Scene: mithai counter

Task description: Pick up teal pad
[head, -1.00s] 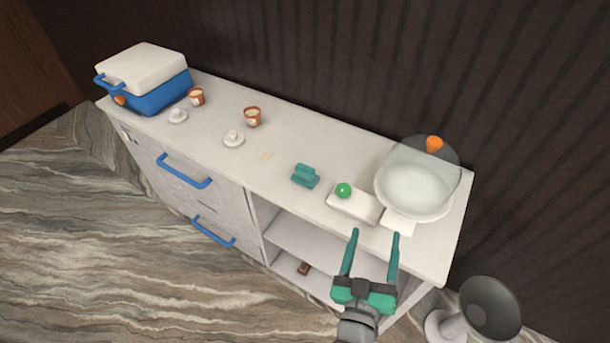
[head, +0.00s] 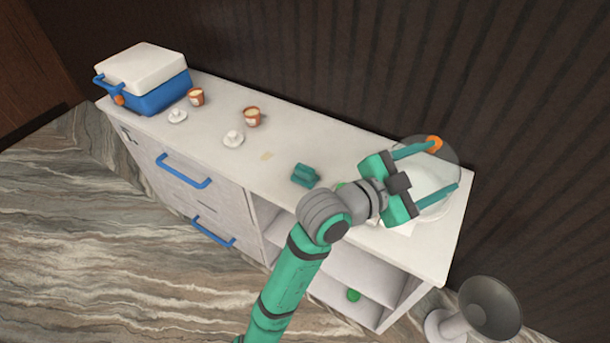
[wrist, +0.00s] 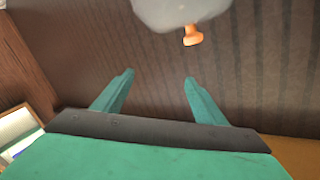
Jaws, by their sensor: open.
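The teal pad (head: 305,176) lies on the white counter top in the head view, near its middle and left of my arm. It looks like a small block with a raised part. My gripper (head: 446,166) is open with nothing between its fingers. It is to the right of the pad and well apart from it, over the clear dome with the orange knob (head: 434,143). In the wrist view my open fingers (wrist: 160,77) have only the dark ribbed wall between them, and the pad does not show.
The bowl under the dome and the white tray beside it are partly hidden by my arm. Two orange-brown cups (head: 252,117), white lidded pieces (head: 233,139) and a blue cooler (head: 160,92) stand left. A green ball (head: 353,295) lies on the lower shelf.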

